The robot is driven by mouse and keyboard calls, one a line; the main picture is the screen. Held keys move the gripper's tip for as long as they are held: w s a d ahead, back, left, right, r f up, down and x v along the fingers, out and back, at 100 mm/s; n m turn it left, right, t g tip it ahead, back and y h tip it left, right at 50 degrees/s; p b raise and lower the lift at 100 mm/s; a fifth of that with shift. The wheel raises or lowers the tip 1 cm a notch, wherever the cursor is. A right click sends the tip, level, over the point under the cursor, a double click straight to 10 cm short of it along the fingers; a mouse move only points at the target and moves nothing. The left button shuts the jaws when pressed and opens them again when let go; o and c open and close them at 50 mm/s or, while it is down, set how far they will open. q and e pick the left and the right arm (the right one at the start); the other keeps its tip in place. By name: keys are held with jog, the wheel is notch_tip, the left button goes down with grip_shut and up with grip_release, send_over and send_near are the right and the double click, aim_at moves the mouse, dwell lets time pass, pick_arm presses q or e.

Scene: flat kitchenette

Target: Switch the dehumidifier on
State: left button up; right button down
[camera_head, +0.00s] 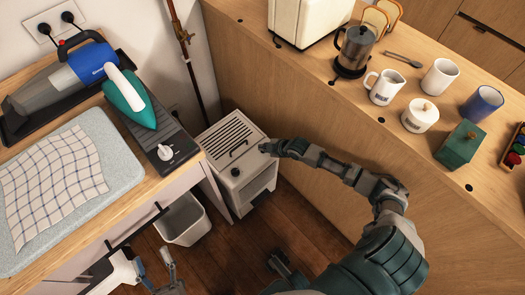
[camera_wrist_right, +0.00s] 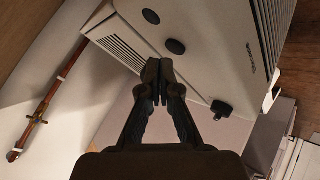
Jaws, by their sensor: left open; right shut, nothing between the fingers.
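The dehumidifier (camera_head: 255,188) is a white box on the floor between the counters, with a slatted vent and a small dark handle on top. A dark round knob (camera_head: 235,171) sits at its front left edge. My right gripper (camera_head: 268,147) is by the right side of its top. In the right wrist view the shut, empty fingertips (camera_wrist_right: 158,70) overlap the white casing (camera_wrist_right: 205,70); contact cannot be told. That view shows two dark ovals and a black knob (camera_wrist_right: 221,109) to the right of the fingers. My left gripper (camera_head: 155,264) is open and empty, low at the left.
A white bin (camera_head: 182,220) stands left of the dehumidifier. The left counter holds a handheld vacuum (camera_head: 60,80), an iron (camera_head: 130,97) and a checked cloth (camera_head: 55,180). The right counter holds a French press (camera_head: 356,48), mugs and a green box (camera_head: 462,146). Wooden floor is open in front.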

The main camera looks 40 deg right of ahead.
jog(key=shift+d+f, duration=0.1)
jog(key=shift+d, duration=0.05)
jog(key=shift+a+f, duration=0.2)
jog(key=shift+f, duration=0.05)
dwell(0.3)
jog(key=shift+f, duration=0.25)
dwell(0.4)
jog(key=shift+d+r+p, duration=0.1)
jog(key=shift+r+p, duration=0.35)
jog(key=shift+r, duration=0.25)
